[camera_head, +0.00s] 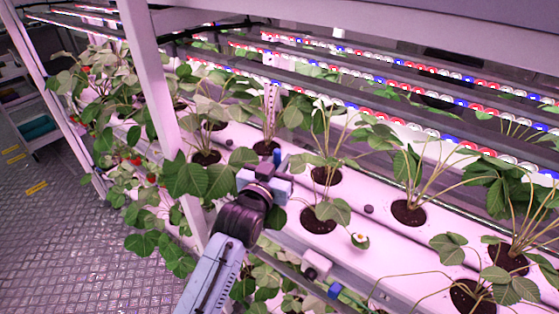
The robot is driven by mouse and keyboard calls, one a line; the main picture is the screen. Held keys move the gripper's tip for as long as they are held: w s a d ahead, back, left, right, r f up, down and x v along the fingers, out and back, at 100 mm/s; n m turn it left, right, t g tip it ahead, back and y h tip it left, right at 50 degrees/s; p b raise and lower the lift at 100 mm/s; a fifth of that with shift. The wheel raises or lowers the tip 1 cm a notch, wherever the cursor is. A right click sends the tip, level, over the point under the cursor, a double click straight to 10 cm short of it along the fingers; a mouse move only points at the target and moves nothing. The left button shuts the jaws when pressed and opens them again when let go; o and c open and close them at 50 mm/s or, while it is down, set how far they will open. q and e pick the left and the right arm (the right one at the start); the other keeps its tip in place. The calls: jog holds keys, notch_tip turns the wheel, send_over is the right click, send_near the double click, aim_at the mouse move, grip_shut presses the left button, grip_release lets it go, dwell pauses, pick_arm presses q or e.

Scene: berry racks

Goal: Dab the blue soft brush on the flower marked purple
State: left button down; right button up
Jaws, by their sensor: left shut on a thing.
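My left gripper (268,178) reaches in from the bottom, over the front edge of the near planting channel. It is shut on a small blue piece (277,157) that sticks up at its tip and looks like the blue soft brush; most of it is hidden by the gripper. A white flower (360,240) with a yellow middle hangs low at the channel front, to the right of the gripper and apart from it. I cannot make out a purple mark on it. My right gripper is not in view.
Strawberry plants grow from round holes in the pale channel (379,258). A rack post (152,82) stands left of the gripper. A pale block (316,263) and a blue piece (335,290) sit low in front. Light strips run behind. The aisle floor (70,240) is clear.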

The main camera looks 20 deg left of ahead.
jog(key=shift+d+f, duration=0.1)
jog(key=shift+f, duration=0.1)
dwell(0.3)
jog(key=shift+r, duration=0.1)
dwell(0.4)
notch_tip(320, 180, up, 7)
jog(key=p, duration=0.7)
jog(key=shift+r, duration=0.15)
dwell(0.3)
